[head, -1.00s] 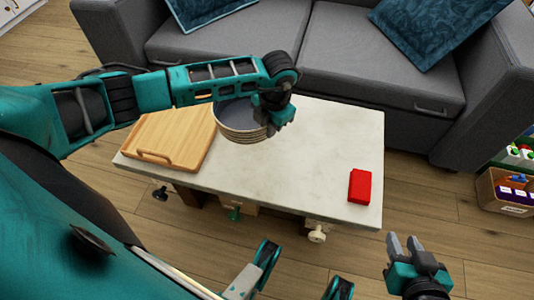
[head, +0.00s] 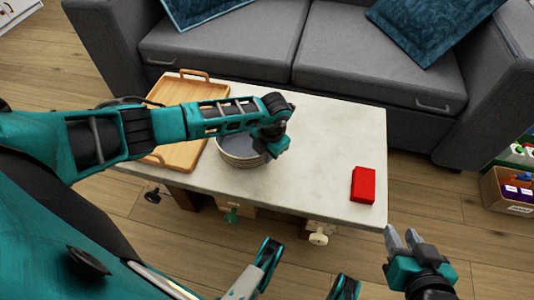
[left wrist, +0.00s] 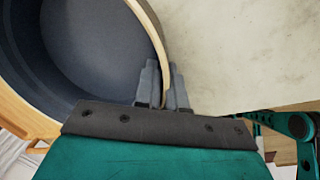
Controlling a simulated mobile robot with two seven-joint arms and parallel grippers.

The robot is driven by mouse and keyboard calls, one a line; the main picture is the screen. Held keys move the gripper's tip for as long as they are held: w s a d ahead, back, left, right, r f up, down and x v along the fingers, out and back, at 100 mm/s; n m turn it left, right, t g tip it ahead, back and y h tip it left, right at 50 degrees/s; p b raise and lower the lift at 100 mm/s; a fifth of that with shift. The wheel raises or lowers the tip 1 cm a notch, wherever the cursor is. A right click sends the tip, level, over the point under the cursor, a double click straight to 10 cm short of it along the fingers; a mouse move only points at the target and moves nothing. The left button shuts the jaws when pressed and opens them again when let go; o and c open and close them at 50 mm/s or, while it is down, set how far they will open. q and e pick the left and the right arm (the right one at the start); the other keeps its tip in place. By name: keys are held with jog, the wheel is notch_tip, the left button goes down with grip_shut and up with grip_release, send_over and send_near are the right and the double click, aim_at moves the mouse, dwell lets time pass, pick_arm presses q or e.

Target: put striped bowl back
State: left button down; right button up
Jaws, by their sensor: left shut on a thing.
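The striped bowl (head: 238,158), dark grey inside with a pale banded outside, is at the front of the pale tabletop (head: 310,150), just right of the wooden tray. I cannot tell whether its base touches the table. My left gripper (head: 270,150) is shut on the bowl's right rim. In the left wrist view the rim of the bowl (left wrist: 75,50) passes between the fingertips (left wrist: 163,82). My left forearm hides part of the bowl and the tray. My right gripper (head: 403,240) is empty, fingers apart, off the table's front right corner.
A wooden tray (head: 180,156) with handles lies on the table's left side. A red box (head: 363,185) stands near the front right edge. The table's middle and back right are clear. A grey sofa (head: 370,60) stands behind; a cardboard box (head: 508,190) is at far right.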

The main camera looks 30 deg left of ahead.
pick_arm(q)
jog(key=shift+w, duration=0.1)
jog(key=c, duration=1.2)
grip_release()
jog(key=shift+c, duration=0.2)
